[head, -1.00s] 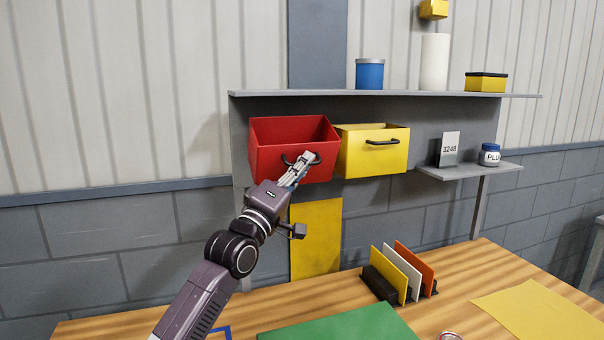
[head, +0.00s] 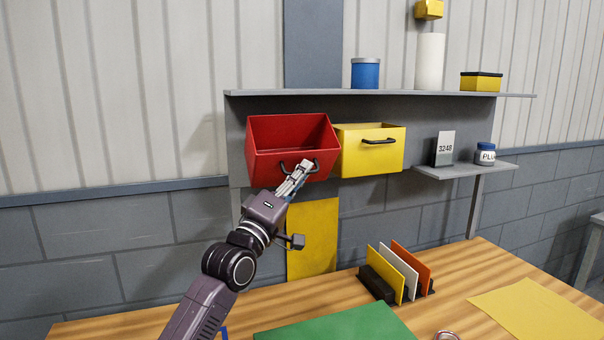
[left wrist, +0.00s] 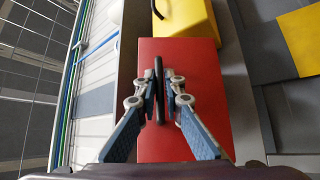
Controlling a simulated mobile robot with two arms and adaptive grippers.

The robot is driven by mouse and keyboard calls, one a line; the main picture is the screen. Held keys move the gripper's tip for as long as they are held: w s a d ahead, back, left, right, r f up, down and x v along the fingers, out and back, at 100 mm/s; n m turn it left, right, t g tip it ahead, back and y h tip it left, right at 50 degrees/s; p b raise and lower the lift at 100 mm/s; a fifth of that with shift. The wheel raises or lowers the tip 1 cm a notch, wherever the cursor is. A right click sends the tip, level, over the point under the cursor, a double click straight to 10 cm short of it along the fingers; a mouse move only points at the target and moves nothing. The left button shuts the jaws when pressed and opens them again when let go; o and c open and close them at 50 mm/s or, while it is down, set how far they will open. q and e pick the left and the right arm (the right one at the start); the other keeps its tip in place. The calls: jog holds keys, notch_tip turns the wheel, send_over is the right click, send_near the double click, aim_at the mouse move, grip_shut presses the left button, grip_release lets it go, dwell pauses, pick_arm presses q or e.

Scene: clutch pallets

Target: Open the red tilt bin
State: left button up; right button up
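The red tilt bin (head: 262,166) hangs below the shelf on the left, tipped forward, with its open top and inside showing. Its black handle sits low on its front; the handle (left wrist: 158,85) shows between my fingers in the left wrist view. My left gripper (head: 302,170) is at the bin's front, its fingers closed around the handle; in the left wrist view the left gripper (left wrist: 159,98) has one finger on each side of it. The fingers partly hide the handle in the head view. My right gripper is not in view.
A yellow bin (head: 360,155) hangs close on the right of the red one. The grey shelf (head: 300,95) above carries a blue can (head: 366,73) and other items. Below is a wooden table (head: 440,300) with a card holder (head: 378,285) and a green sheet (head: 335,325).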

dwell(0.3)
pick_arm(q)
jog(key=v, duration=1.2)
jog(key=shift+a, duration=0.1)
